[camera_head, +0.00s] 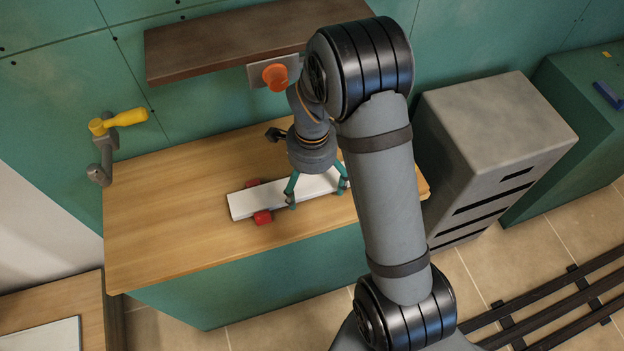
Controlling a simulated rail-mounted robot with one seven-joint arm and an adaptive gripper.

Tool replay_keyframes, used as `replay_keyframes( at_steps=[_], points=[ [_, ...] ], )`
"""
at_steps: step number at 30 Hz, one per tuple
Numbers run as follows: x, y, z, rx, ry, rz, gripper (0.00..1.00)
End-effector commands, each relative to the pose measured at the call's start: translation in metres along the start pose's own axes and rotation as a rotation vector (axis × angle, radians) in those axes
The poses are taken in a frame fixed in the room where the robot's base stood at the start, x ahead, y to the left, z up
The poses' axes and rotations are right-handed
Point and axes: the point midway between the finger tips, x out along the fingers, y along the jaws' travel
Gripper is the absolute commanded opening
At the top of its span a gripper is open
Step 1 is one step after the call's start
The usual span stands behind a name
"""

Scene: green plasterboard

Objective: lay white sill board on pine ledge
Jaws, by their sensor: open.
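A long white board (255,204) lies flat on a light wooden counter (165,240), with red pieces (263,217) at its near and far edges towards the left end. My gripper (317,194) points down over the right part of the board, its teal fingers spread apart. The fingertips are at or just above the board; I cannot tell whether they touch it. My arm hides the board's right end. Another light wooden surface (62,308) shows at the lower left, with a pale panel (45,337) on it. I cannot tell which wooden surface is the pine ledge.
A dark brown shelf (205,50) is on the green wall above the counter. An orange knob (275,77) sits below it. A yellow-handled fitting (118,121) is on the wall at left. A grey cabinet (495,120) stands at right. The counter's left part is clear.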

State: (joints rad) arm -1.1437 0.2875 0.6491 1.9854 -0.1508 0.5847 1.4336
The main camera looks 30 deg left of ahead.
Motion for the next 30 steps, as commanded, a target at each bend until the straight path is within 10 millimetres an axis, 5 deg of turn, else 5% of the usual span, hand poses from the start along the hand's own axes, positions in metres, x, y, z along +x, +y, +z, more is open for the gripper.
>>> replay_keyframes(
  at_steps=[5, 18, 30],
  points=[
    [-0.016, -0.002, 0.000, 0.000, 0.000, -0.006, 0.93],
    [-0.103, -0.001, 0.000, -0.001, 0.000, -0.006, 0.93],
    [-0.120, 0.000, 0.000, 0.000, 0.000, -0.002, 0.93]
  ],
)
